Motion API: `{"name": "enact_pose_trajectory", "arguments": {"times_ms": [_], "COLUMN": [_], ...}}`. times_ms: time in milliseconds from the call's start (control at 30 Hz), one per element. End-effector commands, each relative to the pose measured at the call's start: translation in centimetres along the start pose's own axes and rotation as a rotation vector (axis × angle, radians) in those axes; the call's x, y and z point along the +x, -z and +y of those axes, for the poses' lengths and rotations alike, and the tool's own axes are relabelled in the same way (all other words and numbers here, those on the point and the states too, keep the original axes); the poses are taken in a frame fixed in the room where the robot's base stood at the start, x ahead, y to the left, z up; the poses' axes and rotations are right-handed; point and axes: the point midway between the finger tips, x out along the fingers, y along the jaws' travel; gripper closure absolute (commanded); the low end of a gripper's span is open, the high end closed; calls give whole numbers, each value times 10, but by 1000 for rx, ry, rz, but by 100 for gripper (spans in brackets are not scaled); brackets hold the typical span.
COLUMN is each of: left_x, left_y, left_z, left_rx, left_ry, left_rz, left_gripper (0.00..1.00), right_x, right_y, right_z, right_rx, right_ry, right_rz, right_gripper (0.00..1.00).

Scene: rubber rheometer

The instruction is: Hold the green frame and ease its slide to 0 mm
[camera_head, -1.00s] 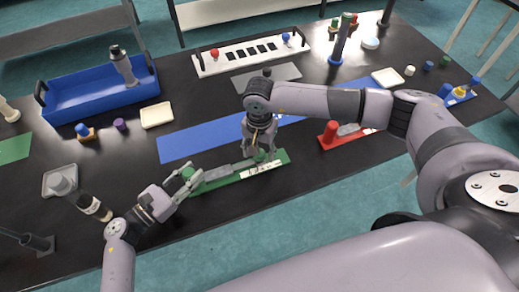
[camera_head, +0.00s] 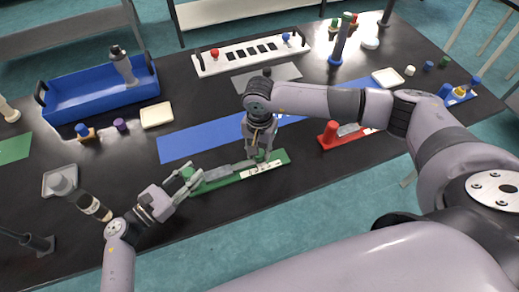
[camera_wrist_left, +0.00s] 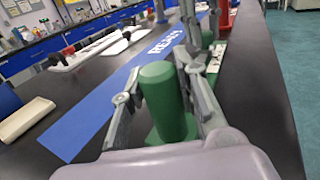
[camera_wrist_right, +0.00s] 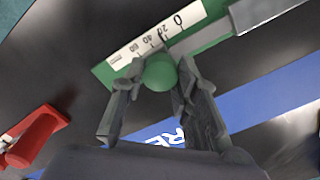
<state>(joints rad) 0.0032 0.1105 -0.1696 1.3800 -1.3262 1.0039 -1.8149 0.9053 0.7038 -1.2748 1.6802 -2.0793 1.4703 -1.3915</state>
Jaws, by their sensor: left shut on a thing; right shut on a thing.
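The green frame (camera_head: 277,159) lies flat near the table's front edge, with a white scale strip and a grey slide bar (camera_head: 218,173). My left gripper (camera_head: 186,181) is shut on the green post (camera_wrist_left: 167,100) at the frame's left end; the post stands upright between its fingers in the left wrist view. My right gripper (camera_head: 261,153) is shut around the slide's round green knob (camera_wrist_right: 160,72). In the right wrist view the scale (camera_wrist_right: 157,36) shows 0, 20, 40, 60 and beyond. The knob is beside the low-number part; the exact reading is unclear.
A blue strip (camera_head: 190,142) lies behind the frame. A red fixture (camera_head: 329,136) stands to the right, under my right arm. Bare black table shows in front of the frame.

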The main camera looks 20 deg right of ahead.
Motion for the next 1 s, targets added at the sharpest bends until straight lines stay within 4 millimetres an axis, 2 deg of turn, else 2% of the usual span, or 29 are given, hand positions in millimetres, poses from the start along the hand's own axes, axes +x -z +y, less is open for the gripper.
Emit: {"name": "enact_pose_trajectory", "arguments": {"times_ms": [267, 500, 767, 800, 1000], "left_x": [0, 0, 1, 1, 1], "left_y": [0, 0, 0, 0, 0], "left_z": [0, 0, -1, -2, -2], "left_rx": [0, 0, -1, -1, -1], "left_ry": [-1, 1, 3, 3, 3], "left_rz": [1, 1, 0, 0, 0], "left_gripper": [100, 100, 100, 100, 100], "right_x": [0, 0, 0, 0, 0], "right_y": [-1, -21, -23, -23, -23], "right_z": [-1, -21, -22, -22, -22], "right_rx": [-1, -3, -3, -3, -3], "right_ry": [0, 2, 4, 4, 4], "right_rz": [0, -2, -4, -5, -3], "right_gripper": [100, 100, 100, 69, 56]}}
